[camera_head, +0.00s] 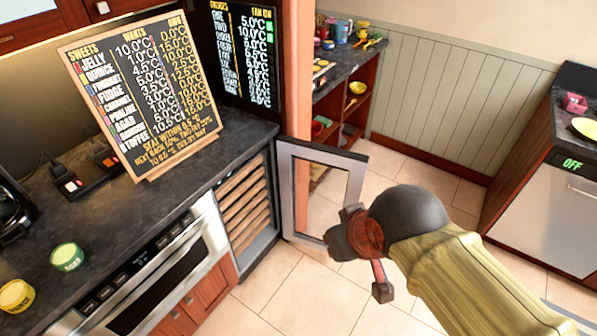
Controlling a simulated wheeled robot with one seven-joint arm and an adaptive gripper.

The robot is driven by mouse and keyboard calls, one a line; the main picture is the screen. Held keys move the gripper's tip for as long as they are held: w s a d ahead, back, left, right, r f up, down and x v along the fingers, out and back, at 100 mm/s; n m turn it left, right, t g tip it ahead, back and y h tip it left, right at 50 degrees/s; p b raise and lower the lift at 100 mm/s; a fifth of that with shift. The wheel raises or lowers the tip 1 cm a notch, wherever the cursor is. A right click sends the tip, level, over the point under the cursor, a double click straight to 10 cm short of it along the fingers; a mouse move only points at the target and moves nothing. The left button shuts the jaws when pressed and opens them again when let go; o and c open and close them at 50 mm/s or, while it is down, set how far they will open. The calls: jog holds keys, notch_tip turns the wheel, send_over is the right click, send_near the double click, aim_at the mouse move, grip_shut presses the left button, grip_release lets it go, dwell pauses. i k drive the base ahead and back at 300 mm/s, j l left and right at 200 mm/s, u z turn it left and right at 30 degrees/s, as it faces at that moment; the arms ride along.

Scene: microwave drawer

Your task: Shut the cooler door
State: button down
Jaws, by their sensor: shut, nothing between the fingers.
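The cooler (246,208) is built in under the dark counter, with several wooden shelves showing inside. Its door (287,185), a grey frame around a clear pane, stands wide open, swung out to the right of the opening. My gripper (358,222) is in front of the door's lower right part and overlaps it in the picture. It is shut and empty. I cannot tell whether it touches the door. My wrist and arm hide the door's lower right corner.
A microwave drawer (165,275) is left of the cooler. A sweets board (140,88) and two tubs stand on the counter. An open shelf unit (340,110) is behind the door. Tiled floor (290,290) lies clear in front. A white-fronted appliance (550,215) stands at right.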

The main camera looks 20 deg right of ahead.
aim_at(289, 147)
jog(key=l+u, duration=0.1)
jog(key=u, duration=0.35)
jog(key=i+l+u, duration=0.1)
jog(key=u, duration=0.35)
jog(key=l+u, duration=0.15)
jog(key=u, duration=0.3)
jog(key=l+u, duration=0.2)
jog(key=l, duration=0.25)
jog(key=l+u, duration=0.25)
jog(key=l, duration=0.2)
jog(key=k+l+u, duration=0.2)
jog(key=l, duration=0.25)
jog(key=l+u, duration=0.2)
jog(key=l, duration=0.2)
jog(key=k+l+u, duration=0.2)
jog(key=l, duration=0.2)
jog(key=k+l+u, duration=0.25)
jog(key=l, duration=0.15)
jog(key=k+l, duration=0.2)
jog(key=l, duration=0.2)
jog(key=k+l, duration=0.2)
jog(key=l, duration=0.25)
jog(key=k+l, duration=0.2)
jog(key=l, duration=0.2)
jog(key=k+l, duration=0.2)
jog(key=l, duration=0.2)
jog(key=k+l, duration=0.2)
jog(key=l, duration=0.25)
